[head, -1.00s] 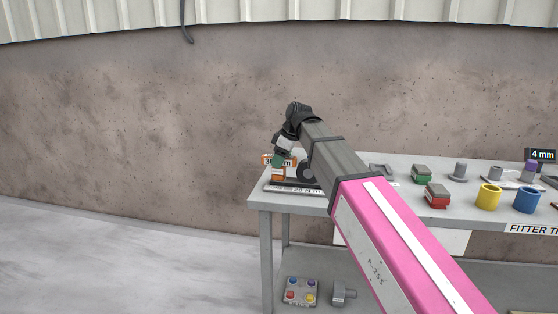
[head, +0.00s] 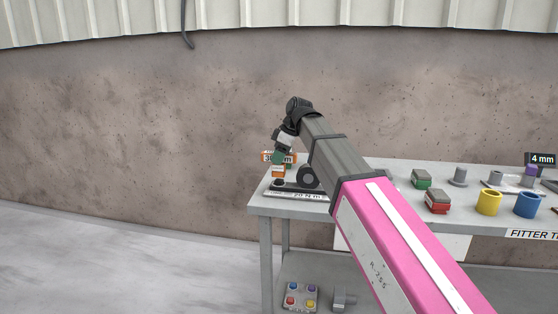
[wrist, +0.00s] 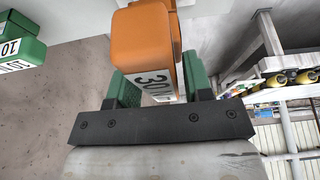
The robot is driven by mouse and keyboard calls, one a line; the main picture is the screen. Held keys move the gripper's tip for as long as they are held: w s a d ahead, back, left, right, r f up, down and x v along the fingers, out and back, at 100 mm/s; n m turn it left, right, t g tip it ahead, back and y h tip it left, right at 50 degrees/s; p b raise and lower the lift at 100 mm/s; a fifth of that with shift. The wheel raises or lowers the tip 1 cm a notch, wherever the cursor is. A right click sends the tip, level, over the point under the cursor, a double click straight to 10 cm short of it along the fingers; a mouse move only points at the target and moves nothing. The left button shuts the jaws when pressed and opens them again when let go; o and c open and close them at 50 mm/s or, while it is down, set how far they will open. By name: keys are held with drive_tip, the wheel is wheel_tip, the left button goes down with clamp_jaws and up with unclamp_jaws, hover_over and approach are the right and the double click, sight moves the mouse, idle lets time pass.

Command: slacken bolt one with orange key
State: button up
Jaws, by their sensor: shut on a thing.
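The orange key (head: 279,171) is an orange block at the end of my arm, over the left end of the bench. The wrist view shows it large (wrist: 147,45), with a white label reading 30 and more letters cut off. My gripper (head: 279,158) has green fingers, also in the wrist view (wrist: 160,90), shut on the orange key. A dark round piece (head: 278,183) shows right below the key, above a plate marked 20 N m (head: 295,195). I cannot tell whether the key touches it, nor which bolt is bolt one.
A green block (head: 421,179), a red block (head: 437,201), a yellow cup (head: 489,202) and a blue cup (head: 528,205) stand to the right on the bench (head: 380,209). A 4 mm sign (head: 541,159) stands behind. Green blocks labelled 10 (wrist: 18,45) show in the wrist view.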

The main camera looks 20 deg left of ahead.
drive_tip(key=shift+r, duration=0.3)
drive_tip(key=shift+r, duration=2.4)
